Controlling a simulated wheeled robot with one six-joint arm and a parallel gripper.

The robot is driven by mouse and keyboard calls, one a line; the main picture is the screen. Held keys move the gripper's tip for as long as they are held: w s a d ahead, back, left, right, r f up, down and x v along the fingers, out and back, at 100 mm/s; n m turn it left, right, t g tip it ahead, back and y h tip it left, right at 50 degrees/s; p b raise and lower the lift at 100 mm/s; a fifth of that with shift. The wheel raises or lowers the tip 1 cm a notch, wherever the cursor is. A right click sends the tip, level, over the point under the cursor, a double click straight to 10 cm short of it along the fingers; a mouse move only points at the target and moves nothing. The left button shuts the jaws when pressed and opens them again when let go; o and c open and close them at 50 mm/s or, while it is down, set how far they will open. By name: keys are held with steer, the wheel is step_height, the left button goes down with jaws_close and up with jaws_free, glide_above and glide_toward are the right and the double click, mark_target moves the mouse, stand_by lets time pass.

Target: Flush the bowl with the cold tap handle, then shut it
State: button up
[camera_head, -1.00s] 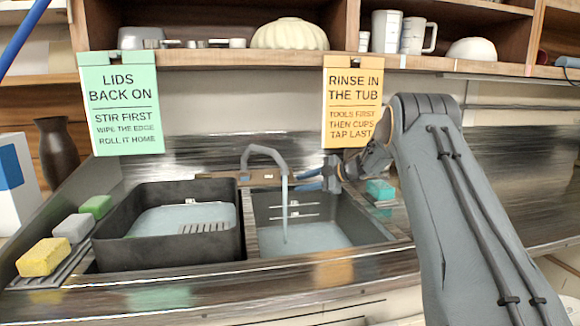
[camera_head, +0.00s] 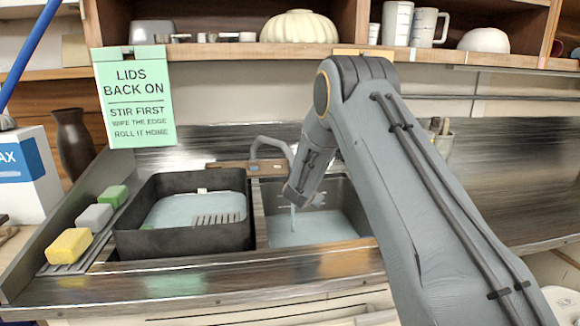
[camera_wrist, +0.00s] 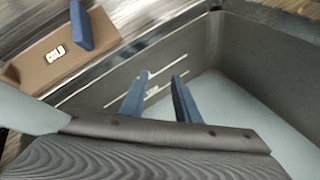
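The sink bowl (camera_head: 340,195) is grey and square, with pale water on its floor; its wall (camera_wrist: 250,50) also fills the right of the wrist view. My gripper (camera_wrist: 160,77) is open and empty, pointing into the bowl (camera_head: 300,197), apart from the handle.
A dark tub (camera_head: 180,238) with water stands left of the bowl. Yellow (camera_head: 69,246), grey (camera_head: 95,217) and green (camera_head: 114,196) sponges lie on a rack at the left. A green sign (camera_head: 135,98) hangs from the shelf.

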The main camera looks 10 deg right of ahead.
steer(key=a+r+n+t+h, duration=0.1)
steer(key=a+r+n+t, duration=0.3)
steer(key=a+r, duration=0.45)
steer(key=shift+m+t, duration=0.3)
steer(key=shift+t, duration=0.4)
steer(key=shift+d+r+p+x, duration=0.1)
steer(key=shift+d+p+x, duration=0.1)
steer(key=shift+x, duration=1.05)
steer(key=shift+d+r+p+x, duration=0.1)
steer(key=shift+d+p+x, duration=0.05)
steer(key=shift+x, duration=1.05)
steer(key=shift+d+r+p+x, duration=0.1)
steer(key=shift+d+p+x, duration=0.1)
steer(key=shift+x, duration=1.05)
steer(key=shift+s, duration=0.2)
steer(key=shift+c, duration=0.4)
jaws_close()
